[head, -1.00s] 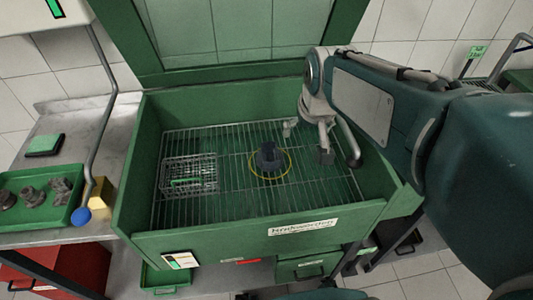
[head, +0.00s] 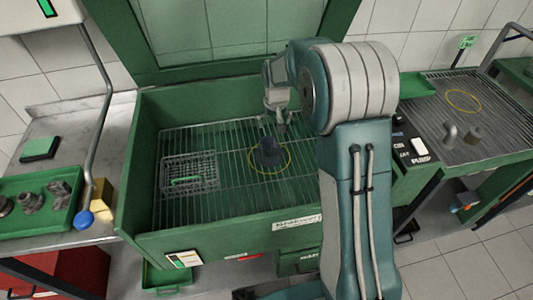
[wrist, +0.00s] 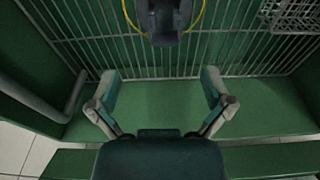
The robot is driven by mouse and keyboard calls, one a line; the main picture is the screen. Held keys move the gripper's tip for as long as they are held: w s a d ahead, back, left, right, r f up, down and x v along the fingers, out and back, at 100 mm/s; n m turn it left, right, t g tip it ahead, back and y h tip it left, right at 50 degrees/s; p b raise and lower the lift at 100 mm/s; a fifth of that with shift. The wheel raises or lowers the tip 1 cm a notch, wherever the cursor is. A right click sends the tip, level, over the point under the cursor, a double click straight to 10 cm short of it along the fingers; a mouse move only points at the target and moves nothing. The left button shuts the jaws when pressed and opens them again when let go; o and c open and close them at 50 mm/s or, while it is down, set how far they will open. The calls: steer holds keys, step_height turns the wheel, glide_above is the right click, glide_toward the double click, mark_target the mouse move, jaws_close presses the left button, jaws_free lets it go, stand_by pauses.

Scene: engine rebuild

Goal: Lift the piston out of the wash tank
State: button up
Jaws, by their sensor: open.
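The green wash tank (head: 190,243) stands open in the head view with a wire grid as its floor. The dark piston (head: 268,152) stands on the grid near the middle, inside a yellow ring. In the wrist view the piston (wrist: 163,20) is at the top edge, partly cut off, ahead of my fingers. My gripper (head: 276,125) is above the tank, just behind and above the piston in the head picture. In the wrist view my gripper (wrist: 160,92) has its two fingers wide apart with nothing between them.
A wire basket (head: 190,173) sits on the grid left of the piston. A green tray (head: 38,203) of metal parts lies on the left bench. At right, a grated cart (head: 480,150) holds dark parts and an empty yellow ring. A bent pipe (wrist: 72,100) shows in the wrist view.

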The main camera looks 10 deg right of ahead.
step_height(320, 180, down, 4)
steer(key=w, duration=0.2)
glide_toward(269, 151)
steer(key=shift+s+d+f, duration=0.1)
steer(key=shift+f, duration=0.2)
steer(key=shift+w+a+f, duration=0.1)
steer(key=shift+w+f, duration=0.05)
steer(key=shift+f, duration=0.85)
steer(key=shift+w+a+f, duration=0.1)
steer(key=shift+w+f, duration=0.1)
steer(key=shift+f, duration=0.8)
steer(key=shift+w+f, duration=0.15)
steer(key=shift+f, duration=0.85)
steer(key=c, duration=1.1)
